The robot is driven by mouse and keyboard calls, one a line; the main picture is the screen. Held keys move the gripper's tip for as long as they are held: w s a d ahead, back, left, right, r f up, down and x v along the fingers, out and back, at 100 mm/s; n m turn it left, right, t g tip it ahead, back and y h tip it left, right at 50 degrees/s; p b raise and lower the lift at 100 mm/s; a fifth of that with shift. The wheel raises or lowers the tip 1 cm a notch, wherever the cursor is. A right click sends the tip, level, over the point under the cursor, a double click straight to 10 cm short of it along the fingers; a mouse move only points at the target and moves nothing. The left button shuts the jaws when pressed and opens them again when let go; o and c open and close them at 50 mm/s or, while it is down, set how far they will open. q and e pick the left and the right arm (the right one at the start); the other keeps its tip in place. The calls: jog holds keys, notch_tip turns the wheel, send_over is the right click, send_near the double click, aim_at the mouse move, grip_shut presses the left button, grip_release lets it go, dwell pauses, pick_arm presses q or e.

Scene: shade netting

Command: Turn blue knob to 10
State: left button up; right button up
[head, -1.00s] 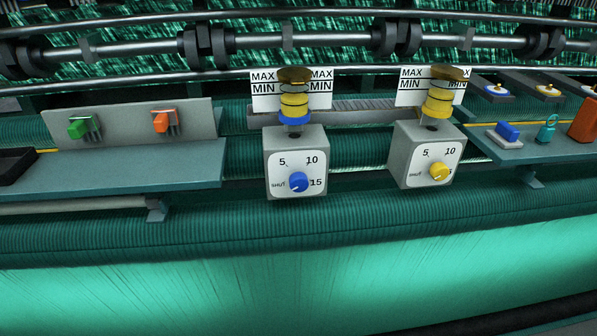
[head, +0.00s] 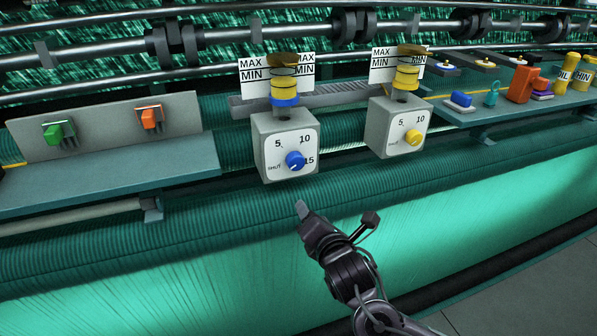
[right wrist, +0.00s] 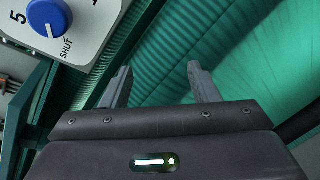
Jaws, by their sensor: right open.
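My left gripper is not in view.
A second grey box with a yellow knob (head: 413,138) hangs to the right. A left shelf (head: 110,175) holds green (head: 57,133) and orange (head: 150,118) switches. A right shelf (head: 480,118) carries small items and bottles. Green netting lies below the boxes.

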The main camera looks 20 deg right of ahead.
aim_at(298, 164)
jog(key=s+a+r+n+t+y, duration=0.1)
jog(key=s+a+r+n+t, duration=0.15)
jog(key=r+n, duration=0.65)
jog(key=w, duration=0.2)
jog(key=w+r+m+p, duration=0.1)
jog(key=w, duration=0.1)
jog(key=w+r+m, duration=0.1)
jog(key=shift+w+d+r+p, duration=0.15)
jog(key=shift+w+d+p, duration=0.05)
jog(key=shift+w+p, duration=0.2)
jog(key=shift+w, duration=0.6)
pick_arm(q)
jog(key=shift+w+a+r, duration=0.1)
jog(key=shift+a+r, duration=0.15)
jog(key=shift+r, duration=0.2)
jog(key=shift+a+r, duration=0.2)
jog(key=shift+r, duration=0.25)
pick_arm(e)
jog(key=c, duration=1)
jog(key=shift+o, duration=0.2)
